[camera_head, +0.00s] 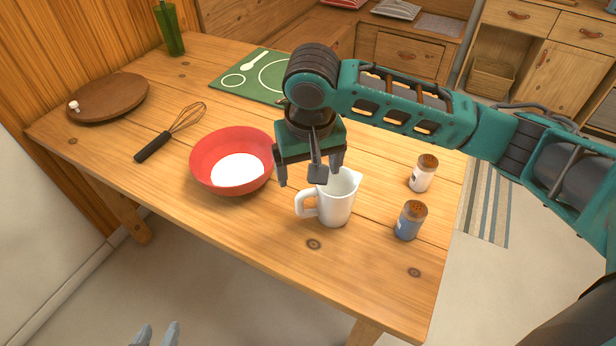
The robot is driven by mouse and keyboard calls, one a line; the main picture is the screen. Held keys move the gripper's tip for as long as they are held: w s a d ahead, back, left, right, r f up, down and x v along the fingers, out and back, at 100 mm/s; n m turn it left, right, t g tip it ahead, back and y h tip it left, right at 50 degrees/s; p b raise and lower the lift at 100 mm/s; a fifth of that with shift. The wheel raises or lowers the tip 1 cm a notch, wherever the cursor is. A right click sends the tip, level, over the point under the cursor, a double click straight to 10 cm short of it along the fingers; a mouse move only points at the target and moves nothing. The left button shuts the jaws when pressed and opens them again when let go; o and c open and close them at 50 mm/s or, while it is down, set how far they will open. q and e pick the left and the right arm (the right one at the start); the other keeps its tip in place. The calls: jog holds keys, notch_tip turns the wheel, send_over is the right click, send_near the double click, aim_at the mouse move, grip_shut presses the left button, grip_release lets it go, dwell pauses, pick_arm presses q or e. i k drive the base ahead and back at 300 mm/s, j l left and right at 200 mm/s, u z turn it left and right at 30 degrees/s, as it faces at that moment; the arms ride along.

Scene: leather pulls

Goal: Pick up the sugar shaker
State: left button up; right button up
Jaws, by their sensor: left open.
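Two shakers stand upright near the table's right edge: a white one (421,177) with a brown top, and a blue one (407,224) with a brown top, nearer the front. I cannot tell from any label which is the sugar shaker.
The white jug (337,201) stands left of the shakers. The red bowl (211,179) holds something white. A whisk (170,133), round wooden board (108,98), green mat (238,80) and green bottle (169,29) lie farther left and back. The front table strip is clear.

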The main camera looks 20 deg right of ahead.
aim_at(414, 213)
jog(key=k, duration=1)
